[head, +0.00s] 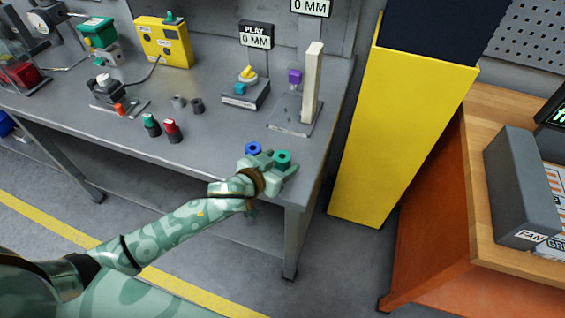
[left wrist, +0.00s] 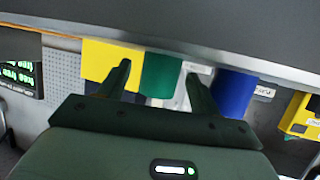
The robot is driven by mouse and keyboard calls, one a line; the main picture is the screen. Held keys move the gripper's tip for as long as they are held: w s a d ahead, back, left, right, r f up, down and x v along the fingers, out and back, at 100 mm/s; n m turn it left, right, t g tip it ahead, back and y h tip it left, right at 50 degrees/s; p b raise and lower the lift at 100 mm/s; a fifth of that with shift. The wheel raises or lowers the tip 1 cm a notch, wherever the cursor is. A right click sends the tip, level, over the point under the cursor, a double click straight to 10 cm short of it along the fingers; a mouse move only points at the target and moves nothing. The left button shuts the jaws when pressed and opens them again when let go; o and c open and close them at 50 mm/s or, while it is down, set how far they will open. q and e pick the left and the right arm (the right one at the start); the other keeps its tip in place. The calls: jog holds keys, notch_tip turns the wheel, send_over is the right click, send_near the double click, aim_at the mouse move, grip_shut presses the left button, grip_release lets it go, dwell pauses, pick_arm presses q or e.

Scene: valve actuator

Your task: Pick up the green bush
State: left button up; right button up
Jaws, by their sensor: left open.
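The green bush (head: 282,158) is a short ring-shaped cylinder near the front right corner of the grey workbench. A blue bush (head: 253,148) stands just to its left. My left gripper (head: 268,167) is at the bench edge, open, with its fingers close around the green bush. In the left wrist view, the green bush (left wrist: 160,76) shows between the two spread fingers (left wrist: 158,72), with a gap on each side. The blue bush (left wrist: 234,94) lies outside the right-hand finger there. My right gripper is not in view.
The grey workbench (head: 225,135) also holds two grey bushes (head: 188,104), green-topped (head: 151,122) and red-topped (head: 171,128) pieces, a gauge stand labelled PLAY (head: 246,90) and a post fixture (head: 300,115). A yellow cabinet (head: 395,125) stands to the right.

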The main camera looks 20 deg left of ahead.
pick_arm(q)
jog(key=shift+x, duration=1.05)
jog(key=shift+s, duration=0.1)
jog(key=shift+c, duration=1.2)
jog(key=c, duration=0.9)
